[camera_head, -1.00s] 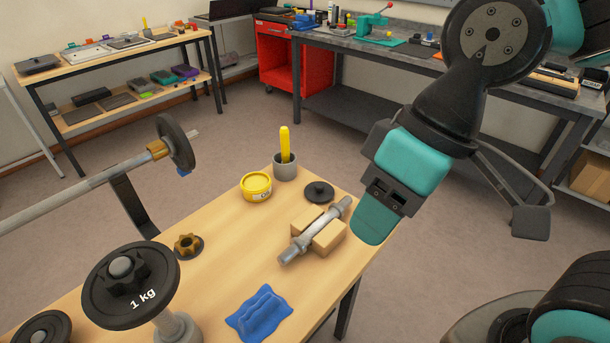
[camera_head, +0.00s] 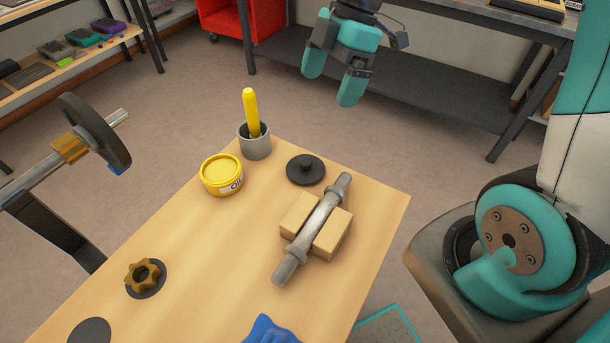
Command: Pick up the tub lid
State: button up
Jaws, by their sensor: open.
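A yellow tub (camera_head: 221,180) with a dark-lettered label stands near the far left edge of the wooden table. Its round top is yellow; I cannot tell whether this is a lid or the contents. A black round lid-like disc with a central knob (camera_head: 306,169) lies flat on the table to the tub's right, knob up. My gripper (camera_head: 332,78) is open and empty, its two teal fingers pointing down. It shows above the disc in the picture, past the table's far edge, and touches nothing.
A grey cup with a yellow-handled tool (camera_head: 254,141) stands beside the tub. A metal dumbbell bar (camera_head: 311,229) rests across wooden blocks, close to the black disc.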

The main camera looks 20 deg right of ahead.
notch_tip(320, 180, down, 4)
jog(key=w+d+n, duration=0.2)
send_over(305, 161)
jog(key=d, duration=0.3)
jog(key=f, duration=0.9)
jog(key=shift+w+a+b, duration=0.2)
jog(key=shift+b, duration=0.1)
jog(key=shift+x, duration=3.15)
jog(key=shift+w+a+r, duration=0.1)
jog(key=shift+a, duration=0.05)
jog(key=shift+c, duration=0.2)
jog(key=c, duration=0.7)
